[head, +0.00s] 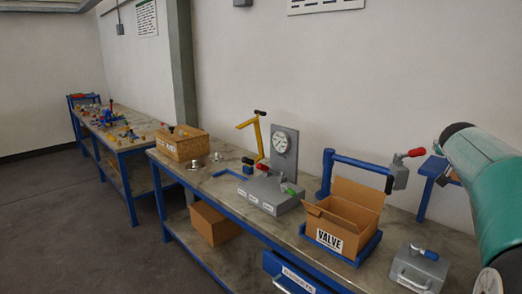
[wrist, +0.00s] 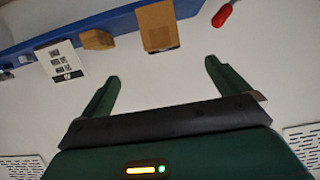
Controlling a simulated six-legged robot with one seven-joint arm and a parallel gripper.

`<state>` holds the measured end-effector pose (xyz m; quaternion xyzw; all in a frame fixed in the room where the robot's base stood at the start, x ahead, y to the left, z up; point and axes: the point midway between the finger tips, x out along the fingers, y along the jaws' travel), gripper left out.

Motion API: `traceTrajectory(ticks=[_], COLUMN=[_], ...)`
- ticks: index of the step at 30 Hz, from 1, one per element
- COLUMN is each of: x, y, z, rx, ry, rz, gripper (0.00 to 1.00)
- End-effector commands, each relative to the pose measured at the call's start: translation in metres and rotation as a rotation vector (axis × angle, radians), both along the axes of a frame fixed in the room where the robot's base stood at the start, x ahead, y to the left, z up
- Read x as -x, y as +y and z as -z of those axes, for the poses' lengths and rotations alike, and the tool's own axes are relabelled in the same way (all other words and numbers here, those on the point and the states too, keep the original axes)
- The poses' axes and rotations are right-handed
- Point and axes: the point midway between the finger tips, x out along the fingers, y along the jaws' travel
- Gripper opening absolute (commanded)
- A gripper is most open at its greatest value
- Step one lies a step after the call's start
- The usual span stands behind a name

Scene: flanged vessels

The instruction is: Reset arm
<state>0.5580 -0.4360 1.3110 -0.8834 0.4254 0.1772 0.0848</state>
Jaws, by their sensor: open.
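My gripper (wrist: 160,85) shows in the wrist view with its two dark green fingers spread wide apart. Nothing is between the fingers. Pale wall or floor fills the space beyond them. In the head view a teal and black section of my arm (head: 487,185) shows at the right edge, above the bench's right end. The gripper itself is outside the head view.
A long workbench (head: 395,275) holds an open cardboard box marked VALVE (head: 342,222), a grey gauge unit (head: 272,190), a grey case (head: 418,268) and a carton (head: 182,143). A second bench (head: 100,118) with small parts stands behind. Floor (head: 80,225) at left is clear.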

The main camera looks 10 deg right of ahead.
Motion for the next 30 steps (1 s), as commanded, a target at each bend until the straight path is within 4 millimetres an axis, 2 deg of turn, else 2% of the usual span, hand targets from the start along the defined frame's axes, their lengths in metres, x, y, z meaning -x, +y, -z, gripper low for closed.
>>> traceTrajectory(ticks=[4, 11, 17, 20, 23, 27, 30], x=[-0.001, 0.008, 0.027, 0.045, 0.073, 0.124, 0.165], y=[0.005, 0.068, 0.132, 0.174, 0.226, 0.299, 0.346], z=[-0.001, 0.008, 0.022, 0.034, 0.053, 0.09, 0.12], rx=[-0.001, -0.034, -0.07, -0.095, -0.128, -0.182, -0.219], ry=[0.002, 0.074, 0.151, 0.203, 0.272, 0.382, 0.459], rz=[-0.007, -0.074, -0.15, -0.207, -0.289, -0.433, -0.549], gripper=[1.0, 1.0, 1.0, 1.0, 1.0, 1.0, 1.0])
